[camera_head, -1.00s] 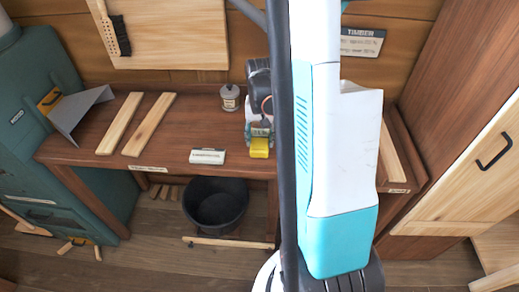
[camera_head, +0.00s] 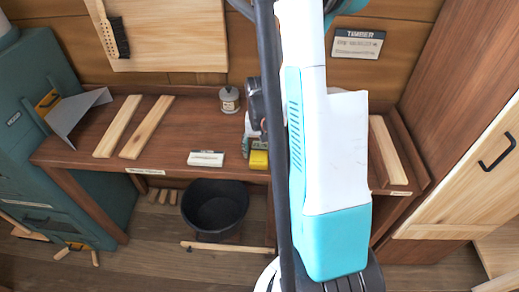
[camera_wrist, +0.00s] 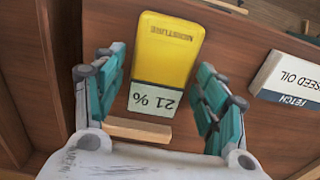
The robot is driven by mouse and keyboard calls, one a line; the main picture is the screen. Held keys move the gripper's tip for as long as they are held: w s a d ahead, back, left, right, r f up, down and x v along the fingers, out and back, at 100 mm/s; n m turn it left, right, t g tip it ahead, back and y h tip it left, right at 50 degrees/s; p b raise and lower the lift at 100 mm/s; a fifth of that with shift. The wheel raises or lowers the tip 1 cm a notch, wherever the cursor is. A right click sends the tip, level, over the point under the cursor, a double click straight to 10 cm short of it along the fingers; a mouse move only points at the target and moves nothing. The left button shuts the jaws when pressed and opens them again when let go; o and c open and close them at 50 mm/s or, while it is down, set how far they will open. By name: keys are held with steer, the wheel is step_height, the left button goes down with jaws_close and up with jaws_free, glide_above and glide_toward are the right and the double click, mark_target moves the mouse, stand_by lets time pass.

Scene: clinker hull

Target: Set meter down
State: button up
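The moisture meter is a yellow block in the wrist view (camera_wrist: 168,50), with a pale display reading 21 %. It lies between my two teal fingers (camera_wrist: 162,75), with thin strips of brown wood visible between it and the fingers. My gripper looks open around it, though the gap on the right is very narrow. In the head view the meter (camera_head: 258,160) shows at the front of the brown workbench (camera_head: 180,135), below my gripper (camera_head: 256,142), which my arm partly hides. I cannot tell for certain that its underside rests on the wood.
A jar (camera_head: 229,100) stands behind. Two pale strips (camera_head: 146,127) lie at the left. A black bucket (camera_head: 215,207) is below. Bench between strips and card is clear.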

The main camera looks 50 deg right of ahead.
mark_target(260, 152)
steer(key=shift+r, duration=0.1)
step_height(260, 152, up, 12)
steer(key=p, duration=0.3)
steer(key=shift+p, duration=0.4)
